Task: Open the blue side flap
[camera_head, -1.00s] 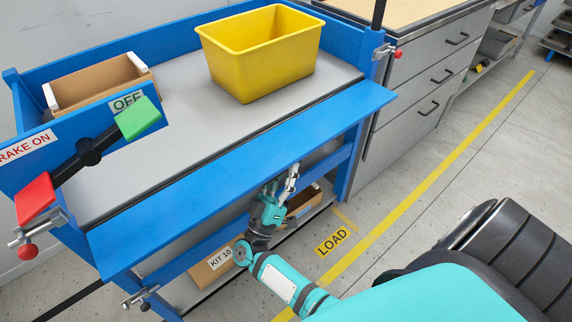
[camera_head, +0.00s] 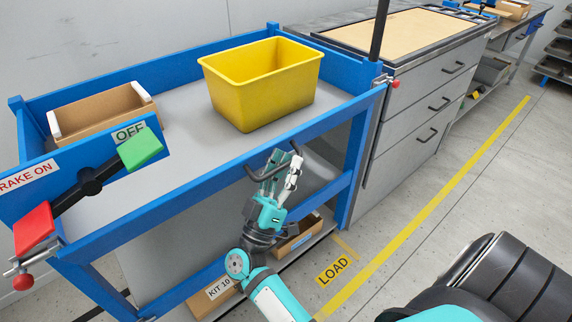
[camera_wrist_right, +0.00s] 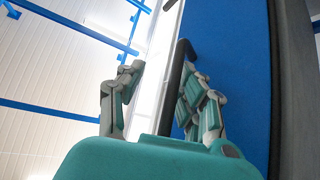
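The blue side flap (camera_head: 170,195) runs along the near side of the blue cart and stands about upright, level with the end walls. A black bar handle (camera_head: 253,175) is on its outer face. My right gripper (camera_head: 280,160) is at this handle, in front of the flap. In the right wrist view, my right gripper (camera_wrist_right: 155,85) has its fingers apart, with the dark handle bar (camera_wrist_right: 178,75) between them, closer to the right finger. The flap's blue face (camera_wrist_right: 235,80) fills the right of that view. My left gripper is not in view.
A yellow bin (camera_head: 262,90) and a cardboard tray (camera_head: 100,112) stand on the cart top. A red-green brake lever (camera_head: 90,182) is at the left end. Red-knobbed latches (camera_head: 22,281) sit at both front corners. Grey drawers (camera_head: 415,130) stand right; the floor in front is clear.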

